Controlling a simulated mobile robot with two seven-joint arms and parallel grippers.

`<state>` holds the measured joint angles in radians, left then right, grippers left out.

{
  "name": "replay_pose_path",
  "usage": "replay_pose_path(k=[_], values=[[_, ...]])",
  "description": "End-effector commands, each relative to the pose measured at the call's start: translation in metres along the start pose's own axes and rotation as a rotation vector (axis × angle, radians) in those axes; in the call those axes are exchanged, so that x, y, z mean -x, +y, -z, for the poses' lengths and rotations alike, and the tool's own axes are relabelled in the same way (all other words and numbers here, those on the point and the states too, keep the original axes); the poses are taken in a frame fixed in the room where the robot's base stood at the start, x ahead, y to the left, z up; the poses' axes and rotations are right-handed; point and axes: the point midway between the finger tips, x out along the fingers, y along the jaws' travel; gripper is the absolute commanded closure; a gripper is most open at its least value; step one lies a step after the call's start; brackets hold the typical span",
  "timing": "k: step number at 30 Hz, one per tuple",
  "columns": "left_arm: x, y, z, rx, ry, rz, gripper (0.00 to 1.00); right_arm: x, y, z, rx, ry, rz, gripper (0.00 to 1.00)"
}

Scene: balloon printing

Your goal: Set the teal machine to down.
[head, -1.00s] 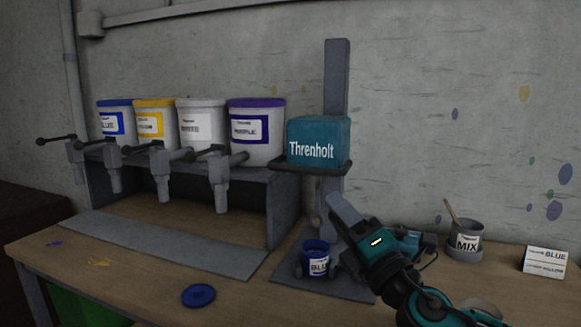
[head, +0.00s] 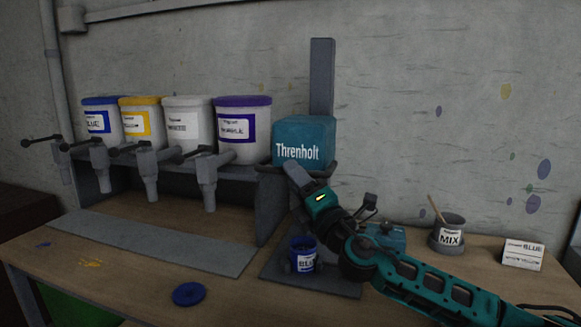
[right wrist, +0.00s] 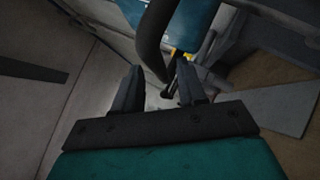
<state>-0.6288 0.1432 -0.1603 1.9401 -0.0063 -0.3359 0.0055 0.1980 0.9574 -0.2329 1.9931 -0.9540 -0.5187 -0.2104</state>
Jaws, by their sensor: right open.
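The teal machine (head: 303,141), marked "Threnholt", sits raised on a grey column (head: 321,75) with a dark bracket under its head. A blue cup (head: 303,255) with a BLUE label stands on the base plate below. My right gripper (head: 290,170) is open at the lower front of the teal head. In the right wrist view its fingers (right wrist: 158,88) are apart. A dark curved bar (right wrist: 150,40) of the machine reaches down between or just beyond the fingertips. I cannot tell whether they touch it. My left gripper is not in view.
Paint buckets (head: 241,133) with dispensing taps stand on a grey rack at the left. A blue lid (head: 188,294) lies on the bench front. A MIX pot (head: 449,232) and a white label card (head: 522,254) stand at the right.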

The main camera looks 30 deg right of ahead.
Motion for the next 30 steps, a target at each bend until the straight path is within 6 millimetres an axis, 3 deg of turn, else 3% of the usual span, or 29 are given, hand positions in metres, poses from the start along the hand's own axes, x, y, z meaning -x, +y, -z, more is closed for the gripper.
replay_pose_path(k=[7,19,30], values=[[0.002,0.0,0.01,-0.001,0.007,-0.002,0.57,-0.022,0.001,-0.001,0.0,-0.001,0.0,0.59],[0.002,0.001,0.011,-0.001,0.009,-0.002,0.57,-0.025,0.0,0.0,0.0,0.0,0.0,0.6],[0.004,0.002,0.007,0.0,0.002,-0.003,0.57,-0.025,0.0,0.0,0.0,0.0,0.001,0.95]])
